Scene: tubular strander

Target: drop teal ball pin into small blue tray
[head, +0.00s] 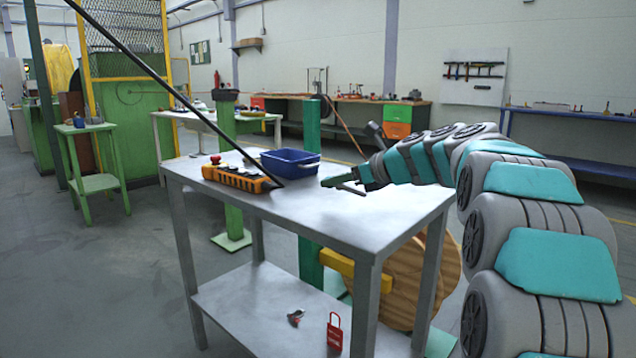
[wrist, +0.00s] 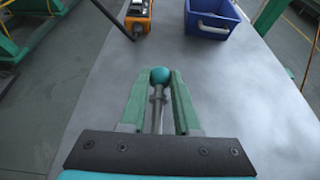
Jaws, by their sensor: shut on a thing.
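The teal ball pin (wrist: 159,76) has a round teal head on a grey metal shank. It is between the green fingers of my gripper (wrist: 160,90) in the wrist view, and the fingers are shut on it. The small blue tray (head: 290,169) stands on the table top and looks empty. In the wrist view the tray (wrist: 213,20) is ahead and to the right of my gripper, apart from it.
An orange control box (head: 238,179) with buttons lies left of the tray. A long black bar slants down to the table beside it. The table top (head: 310,210) is clear near my gripper. The lower shelf (head: 262,305) holds a red padlock (head: 334,331) and a small item.

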